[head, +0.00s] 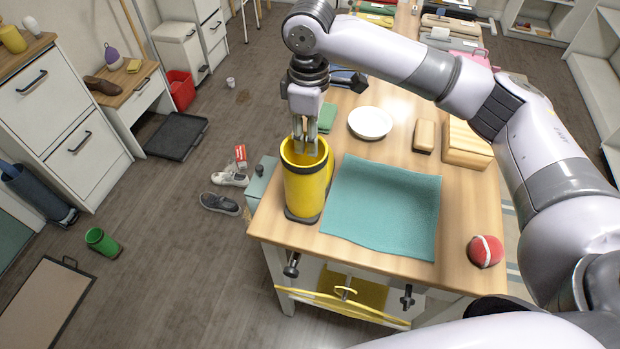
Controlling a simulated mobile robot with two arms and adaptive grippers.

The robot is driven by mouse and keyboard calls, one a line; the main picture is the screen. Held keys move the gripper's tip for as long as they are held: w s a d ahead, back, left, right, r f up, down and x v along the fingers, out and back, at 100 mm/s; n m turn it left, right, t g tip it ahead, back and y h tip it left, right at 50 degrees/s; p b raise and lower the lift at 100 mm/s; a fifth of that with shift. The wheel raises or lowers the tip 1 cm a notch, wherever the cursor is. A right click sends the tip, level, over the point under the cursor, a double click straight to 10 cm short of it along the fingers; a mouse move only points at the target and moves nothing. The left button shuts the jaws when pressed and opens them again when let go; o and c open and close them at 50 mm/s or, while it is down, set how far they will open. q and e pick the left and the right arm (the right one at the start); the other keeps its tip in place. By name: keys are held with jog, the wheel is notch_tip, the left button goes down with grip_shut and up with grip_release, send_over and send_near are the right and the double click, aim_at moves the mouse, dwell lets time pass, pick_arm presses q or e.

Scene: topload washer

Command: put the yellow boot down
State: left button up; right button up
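The yellow boot (305,188) is upright at the front left corner of the wooden table (465,215), with its dark sole at the tabletop, close to the left edge. I cannot tell whether the sole bears fully on the wood. My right gripper (305,150) points down at the boot's open top, its fingers reaching into or over the opening. The fingertips are partly hidden by the rim, so their grip on it is unclear. My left gripper is not in view.
A teal cloth (385,205) lies just right of the boot. Shoes (220,202) lie on the floor to the left.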

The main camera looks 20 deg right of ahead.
aim_at(312, 160)
jog(key=f+p, duration=0.2)
jog(key=f, duration=0.2)
jog(key=shift+s+f, duration=0.15)
jog(key=shift+s, duration=0.05)
jog(key=shift+f, duration=0.5)
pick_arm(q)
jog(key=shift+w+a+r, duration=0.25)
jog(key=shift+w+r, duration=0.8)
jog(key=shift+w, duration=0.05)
pick_arm(e)
jog(key=c, duration=0.5)
grip_shut()
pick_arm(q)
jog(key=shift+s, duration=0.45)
pick_arm(e)
jog(key=shift+w+r, duration=0.15)
